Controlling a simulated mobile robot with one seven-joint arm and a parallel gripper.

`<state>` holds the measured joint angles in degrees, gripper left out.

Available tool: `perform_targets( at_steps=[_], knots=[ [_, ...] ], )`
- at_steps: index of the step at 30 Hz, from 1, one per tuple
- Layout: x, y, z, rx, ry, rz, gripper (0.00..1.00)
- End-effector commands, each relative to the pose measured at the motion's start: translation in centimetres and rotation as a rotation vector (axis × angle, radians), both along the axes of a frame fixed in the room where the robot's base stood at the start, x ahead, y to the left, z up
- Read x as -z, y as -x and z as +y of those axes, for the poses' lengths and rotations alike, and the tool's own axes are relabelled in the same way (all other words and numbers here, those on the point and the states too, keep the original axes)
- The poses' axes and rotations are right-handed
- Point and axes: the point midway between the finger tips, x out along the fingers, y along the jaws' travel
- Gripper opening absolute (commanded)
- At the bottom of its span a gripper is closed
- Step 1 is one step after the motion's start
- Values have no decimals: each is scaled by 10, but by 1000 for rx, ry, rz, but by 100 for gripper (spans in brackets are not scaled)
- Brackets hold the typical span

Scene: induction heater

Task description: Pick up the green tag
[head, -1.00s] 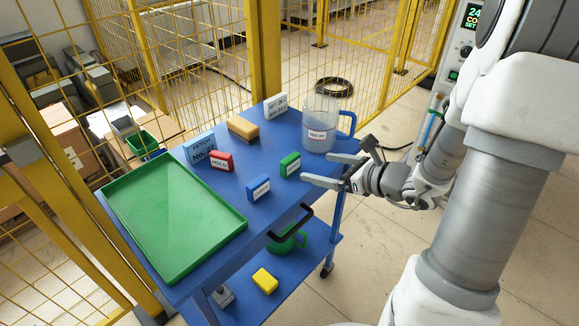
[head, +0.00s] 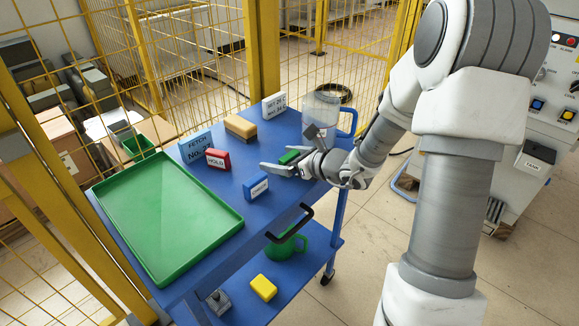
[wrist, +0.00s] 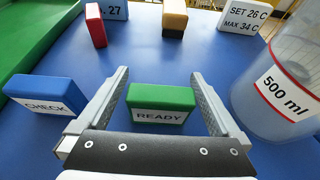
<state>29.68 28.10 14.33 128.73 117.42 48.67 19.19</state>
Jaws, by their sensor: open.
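The green tag (wrist: 160,97) is a small block with a white label reading "READY". In the wrist view it stands on the blue cart top between the two fingers of my gripper (wrist: 162,90), with a gap at each side. In the head view the green tag (head: 290,156) is partly hidden by my gripper (head: 272,157), which reaches in from the right. The fingers are spread and hold nothing.
A blue CHECK tag (wrist: 42,92) stands just left of my gripper, and a 500 ml beaker (wrist: 280,90) stands close on the right. A red HOLD tag (head: 218,159), a sponge-like block (head: 240,127) and a green tray (head: 165,215) are further off on the cart.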

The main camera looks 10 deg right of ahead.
Motion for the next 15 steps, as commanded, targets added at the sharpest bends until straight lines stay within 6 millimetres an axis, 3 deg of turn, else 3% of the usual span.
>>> perform_targets(
  at_steps=[6, 15],
  knots=[
    [1, -2, 1, 2, 0, 0, 100],
    [1, -2, 1, 2, 1, 0, 48]
  ],
)
